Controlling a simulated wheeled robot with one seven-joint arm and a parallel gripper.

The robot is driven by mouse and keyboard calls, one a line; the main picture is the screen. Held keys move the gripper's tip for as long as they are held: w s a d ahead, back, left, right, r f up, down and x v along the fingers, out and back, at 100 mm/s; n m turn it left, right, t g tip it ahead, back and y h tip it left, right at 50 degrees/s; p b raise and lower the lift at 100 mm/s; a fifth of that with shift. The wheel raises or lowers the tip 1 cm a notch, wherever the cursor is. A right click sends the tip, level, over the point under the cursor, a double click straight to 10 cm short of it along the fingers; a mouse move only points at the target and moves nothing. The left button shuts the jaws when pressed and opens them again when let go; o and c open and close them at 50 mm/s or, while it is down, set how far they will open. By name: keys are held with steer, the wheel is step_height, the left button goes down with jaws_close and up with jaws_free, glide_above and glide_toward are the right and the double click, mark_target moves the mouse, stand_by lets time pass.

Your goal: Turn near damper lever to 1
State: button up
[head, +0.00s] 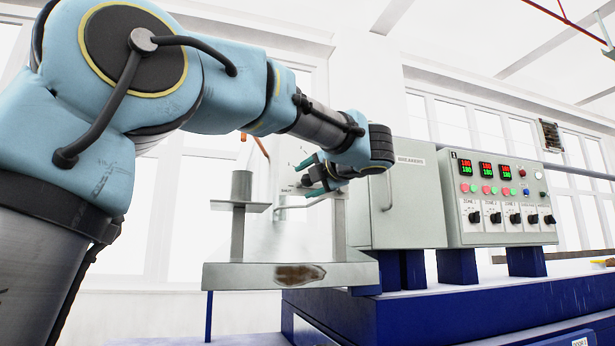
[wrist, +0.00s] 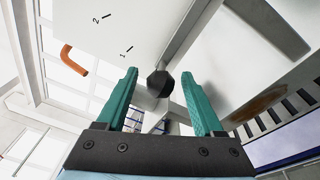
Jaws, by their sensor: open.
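In the wrist view a dark faceted knob (wrist: 160,83) sits between the fingertips of my gripper (wrist: 160,82). A grey bar (wrist: 182,45) runs from the knob toward the upper right; it appears to be the damper lever. The white plate (wrist: 150,22) behind it carries tick marks with the numbers 1 and 2; the 1 is the nearer to the knob. My gripper is open, with gaps showing on both sides of the knob. In the head view my gripper (head: 311,177) is in front of the marked plate, and its wrist hides part of it; the knob is not clear there.
An orange bent pipe (wrist: 74,60) is left of the fingers in the wrist view. In the head view a grey ledge (head: 240,275) with a rusty patch lies below, a metal post (head: 241,185) stands left, and a breaker box (head: 405,195) and control panel (head: 500,200) stand right.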

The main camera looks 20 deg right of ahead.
jaws_close()
stand_by(0.6)
stand_by(0.9)
